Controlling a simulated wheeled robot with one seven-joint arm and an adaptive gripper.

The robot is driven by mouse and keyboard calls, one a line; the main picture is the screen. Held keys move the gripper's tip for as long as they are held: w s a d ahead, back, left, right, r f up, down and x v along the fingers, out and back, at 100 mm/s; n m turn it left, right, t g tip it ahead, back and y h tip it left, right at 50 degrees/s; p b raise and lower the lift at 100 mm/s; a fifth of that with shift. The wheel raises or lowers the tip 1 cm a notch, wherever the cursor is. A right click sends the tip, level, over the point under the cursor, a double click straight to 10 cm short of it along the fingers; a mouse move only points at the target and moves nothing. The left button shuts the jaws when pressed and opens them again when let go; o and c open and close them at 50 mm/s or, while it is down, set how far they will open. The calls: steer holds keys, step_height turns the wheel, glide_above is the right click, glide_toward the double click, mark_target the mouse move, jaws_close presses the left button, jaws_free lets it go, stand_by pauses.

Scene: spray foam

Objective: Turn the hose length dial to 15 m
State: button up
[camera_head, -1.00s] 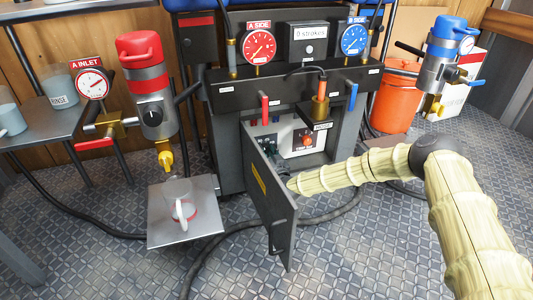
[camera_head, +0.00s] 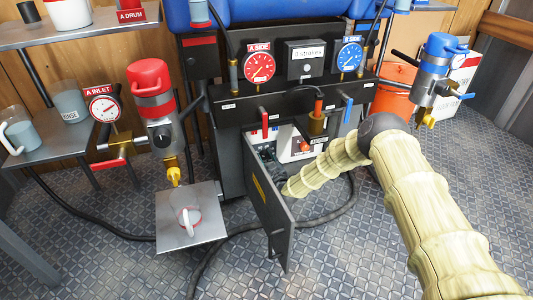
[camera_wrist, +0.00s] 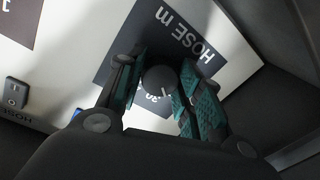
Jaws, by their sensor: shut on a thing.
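The hose length dial (camera_wrist: 158,80) is a dark round knob with a small white mark, on a dark plate (camera_wrist: 172,32) lettered "HOSE m", seen upside down in the wrist view. My gripper (camera_wrist: 162,82) has its teal-padded fingers on both sides of the knob and is shut on it. The mark points toward the lower right of the picture. A number partly shows below the knob; the rest of the scale is hidden by the fingers.
The door stands open close beside my forearm. In the wrist view a switch (camera_wrist: 16,92) is at the left and a dark wall at the right. A hose (camera_head: 325,219) lies on the floor.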

steer(key=shift+r+n+p, duration=0.1)
steer(key=shift+n+p, duration=0.9)
steer(key=shift+n, duration=0.3)
steer(key=shift+d, duration=0.15)
steer(key=o, duration=1)
steer(key=shift+o, duration=0.2)
steer(key=shift+s, duration=0.1)
steer(key=v, duration=1.1)
steer(key=shift+s, duration=0.4)
steer(key=shift+s+d, duration=0.1)
